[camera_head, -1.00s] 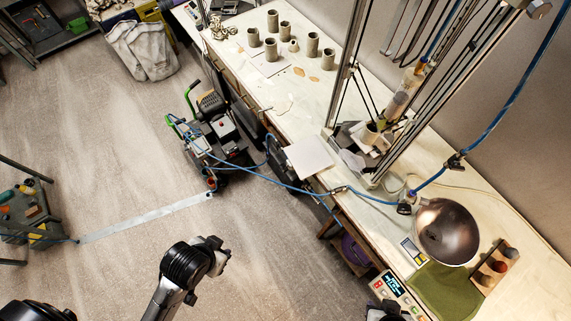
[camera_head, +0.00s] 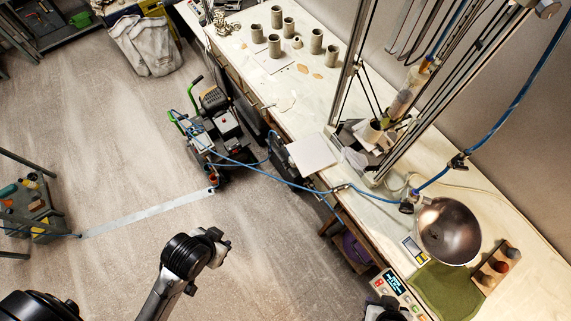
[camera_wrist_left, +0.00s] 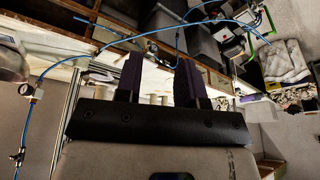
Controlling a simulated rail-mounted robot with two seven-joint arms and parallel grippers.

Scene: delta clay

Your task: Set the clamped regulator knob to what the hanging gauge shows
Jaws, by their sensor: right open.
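A blue hose runs over the bench. A dark fitting with a blue part (camera_head: 406,208) sits on it beside the steel bowl; it looks like the regulator, and its knob cannot be made out. Farther up the hose a small dark round fitting (camera_head: 457,161) hangs in the air, possibly the gauge; no reading is legible. In the left wrist view a fitting with a pale round face (camera_wrist_left: 38,94) shows on the hose. My left gripper (camera_wrist_left: 158,75) has its two dark fingers apart, empty. My right gripper (camera_head: 387,310) is partly in view at the bottom edge, open, near the control box.
The steel bowl (camera_head: 448,231) stands near a green cloth (camera_head: 447,291) and a wooden block (camera_head: 495,266). A control box (camera_head: 396,287) with a lit display is at the bench's front edge. A tall metal frame (camera_head: 350,70) rises from the bench.

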